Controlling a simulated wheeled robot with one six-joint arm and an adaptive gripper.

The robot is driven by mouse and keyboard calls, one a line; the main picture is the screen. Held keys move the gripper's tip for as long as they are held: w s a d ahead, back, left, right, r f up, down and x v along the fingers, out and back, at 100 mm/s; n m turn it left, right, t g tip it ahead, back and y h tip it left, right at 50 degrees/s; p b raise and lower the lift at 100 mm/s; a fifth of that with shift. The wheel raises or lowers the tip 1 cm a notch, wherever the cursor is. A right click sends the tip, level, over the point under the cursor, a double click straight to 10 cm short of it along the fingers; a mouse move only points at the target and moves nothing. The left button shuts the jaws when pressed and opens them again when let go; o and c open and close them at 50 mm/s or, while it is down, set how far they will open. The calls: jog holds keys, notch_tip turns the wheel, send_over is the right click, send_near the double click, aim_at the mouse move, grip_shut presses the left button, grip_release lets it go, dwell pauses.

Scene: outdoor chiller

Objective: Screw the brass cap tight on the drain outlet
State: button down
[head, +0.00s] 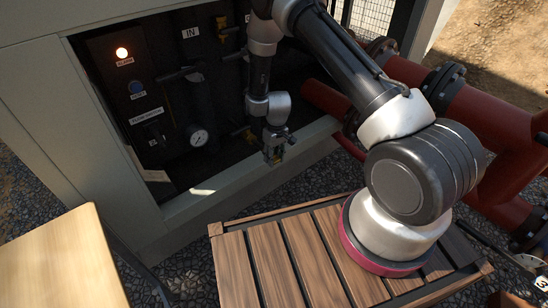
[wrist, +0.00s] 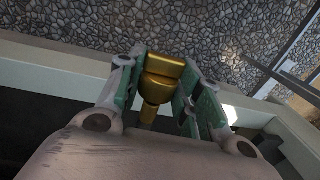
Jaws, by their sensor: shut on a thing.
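My gripper (head: 273,156) points down at the front sill of the chiller's open bay in the head view. In the wrist view my gripper (wrist: 166,78) has its green-padded fingers closed on both sides of the brass cap (wrist: 163,70). The brass piece has a wide end away from the palm and a narrower stem toward it. In the head view the cap is too small to make out clearly between the fingers. I cannot make out the drain outlet as a separate part, nor tell whether the cap touches it.
The chiller bay holds a lit alarm lamp (head: 122,53), a pressure gauge (head: 198,138) and dark pipes. The pale sill (head: 240,183) runs below the bay. A slatted wooden platform (head: 270,265) lies in front, a wooden table top (head: 62,262) at left, red pipes (head: 480,120) at right.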

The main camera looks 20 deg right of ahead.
jog(key=shift+w+a, duration=0.2)
jog(key=shift+w, duration=0.2)
jog(key=shift+w+a, duration=0.2)
jog(key=shift+w, duration=0.25)
jog(key=shift+w+a, duration=0.1)
jog(key=shift+w, duration=0.15)
dwell(0.5)
jog(key=g+y, duration=0.1)
jog(key=y, duration=0.1)
jog(key=g+y, duration=0.1)
jog(key=y, duration=0.2)
jog(key=g+y, duration=0.1)
jog(key=y, duration=0.1)
jog(key=shift+w+d+f, duration=0.15)
jog(key=shift+w+d, duration=0.15)
jog(key=shift+d, duration=0.05)
